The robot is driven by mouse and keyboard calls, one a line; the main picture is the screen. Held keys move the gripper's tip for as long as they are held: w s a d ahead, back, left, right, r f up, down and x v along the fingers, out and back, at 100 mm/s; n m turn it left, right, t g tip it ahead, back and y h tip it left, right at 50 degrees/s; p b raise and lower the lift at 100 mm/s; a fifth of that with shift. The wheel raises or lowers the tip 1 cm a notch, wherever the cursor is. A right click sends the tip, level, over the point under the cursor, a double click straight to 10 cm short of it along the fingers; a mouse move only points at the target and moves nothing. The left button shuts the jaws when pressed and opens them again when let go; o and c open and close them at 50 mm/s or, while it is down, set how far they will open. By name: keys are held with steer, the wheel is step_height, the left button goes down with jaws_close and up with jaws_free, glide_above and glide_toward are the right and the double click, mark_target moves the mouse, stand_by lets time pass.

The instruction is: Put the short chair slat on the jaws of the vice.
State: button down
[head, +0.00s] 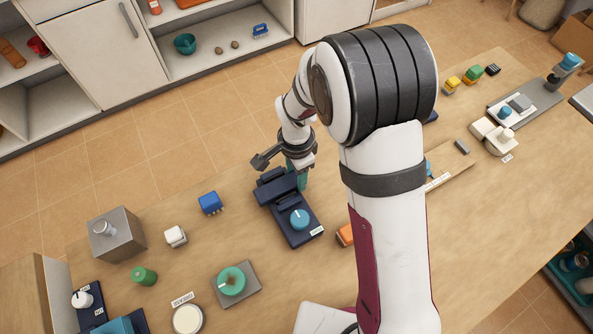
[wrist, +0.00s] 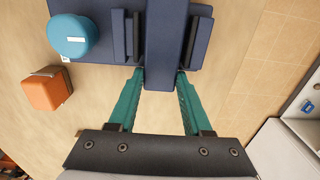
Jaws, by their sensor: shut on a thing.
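The vice (head: 286,229) is dark blue with a round blue knob (head: 299,219) and stands mid-table. My gripper (head: 300,181) points down at its jaw end, its teal fingers partly hidden behind the jaws. In the wrist view, the gripper (wrist: 161,76) has its two teal fingers on either side of a dark blue bar, the slat (wrist: 166,45), and is shut on it. The slat's near end sticks out between the fingertips. It lies over or between the grey-lined vice jaws (wrist: 118,35); I cannot tell whether it rests on them.
An orange block (wrist: 47,89) sits beside the vice. A blue block (head: 210,203), a white block (head: 175,236) and a teal round part (head: 232,281) on a grey plate stand left. A metal box (head: 117,236) is at the far left. Bare table lies between them.

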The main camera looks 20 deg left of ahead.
steer(key=shift+c, duration=1.7)
jaws_free()
steer(key=shift+f, duration=0.1)
step_height(320, 180, up, 12)
steer(key=s+d+r+n+y, duration=0.1)
steer(key=s+d+r, duration=0.3)
steer(key=s+d, duration=0.15)
steer(key=s+d+r+n, duration=0.1)
steer(key=s+d+r, duration=0.25)
steer(key=d, duration=0.35)
steer(key=s+d+f+n, duration=0.1)
steer(key=s+d, duration=0.3)
steer(key=s, duration=0.6)
steer(key=shift+y, duration=0.4)
